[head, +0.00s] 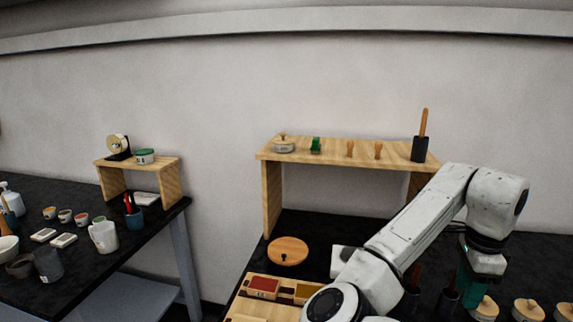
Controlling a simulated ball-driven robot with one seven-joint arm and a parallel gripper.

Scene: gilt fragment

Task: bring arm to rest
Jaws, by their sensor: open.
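My white arm reaches up from the bottom centre, bends at the upper right and points down at the right of the head view. My gripper (468,284) hangs at its end, low over the right part of the dark bench. Its dark and teal parts are small and partly hidden, and I see nothing clearly held between the jaws. It is open, near dark holders and round wooden-topped items.
A wooden shelf (343,152) bears small tools and a black holder (420,149). A round wooden board (288,251) and a compartment box (263,287) lie left of my arm. Wooden-topped jars (527,310) stand at lower right. A gap separates the left table (120,262).

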